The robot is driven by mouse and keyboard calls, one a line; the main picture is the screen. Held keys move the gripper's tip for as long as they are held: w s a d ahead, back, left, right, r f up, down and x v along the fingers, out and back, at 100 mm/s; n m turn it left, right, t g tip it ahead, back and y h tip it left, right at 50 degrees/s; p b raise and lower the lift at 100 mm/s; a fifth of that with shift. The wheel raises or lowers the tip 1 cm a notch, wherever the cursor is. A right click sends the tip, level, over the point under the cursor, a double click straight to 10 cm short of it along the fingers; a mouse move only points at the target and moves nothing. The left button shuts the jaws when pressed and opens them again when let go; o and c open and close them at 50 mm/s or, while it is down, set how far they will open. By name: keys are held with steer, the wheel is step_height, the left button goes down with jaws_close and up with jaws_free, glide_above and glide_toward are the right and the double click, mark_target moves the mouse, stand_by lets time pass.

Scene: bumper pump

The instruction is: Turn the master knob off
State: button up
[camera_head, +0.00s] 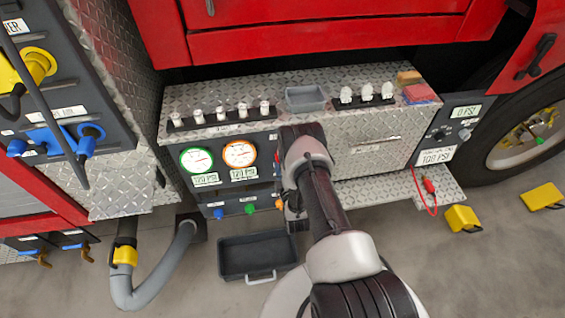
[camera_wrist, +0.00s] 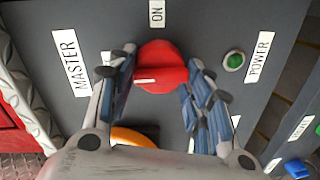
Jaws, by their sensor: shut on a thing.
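The red master knob (camera_wrist: 161,66) is on a dark grey panel in the wrist view. Its white pointer mark points left in the picture, toward the MASTER label (camera_wrist: 70,62). An ON label (camera_wrist: 157,13) is above the knob. My gripper (camera_wrist: 163,60) is shut on the knob, with one finger on its left side and one on its right. In the head view my arm covers the knob and most of the gripper.
A green light (camera_wrist: 234,60) and a POWER label (camera_wrist: 257,57) are right of the knob. An orange thing (camera_wrist: 132,138) shows below, partly hidden by my gripper. In the head view, a black tray (camera_head: 228,262) lies on the floor and yellow chocks (camera_head: 462,218) are at the right.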

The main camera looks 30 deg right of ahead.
steer(key=shift+w+d+r, duration=0.2)
steer(key=shift+r, duration=0.2)
steer(key=o, duration=0.8)
steer(key=shift+o, duration=1.1)
steer(key=shift+s+a+f, duration=0.1)
steer(key=shift+f, duration=0.1)
steer(key=shift+s, duration=0.1)
steer(key=v, duration=0.7)
steer(key=shift+s, duration=0.2)
steer(key=shift+a, duration=0.15)
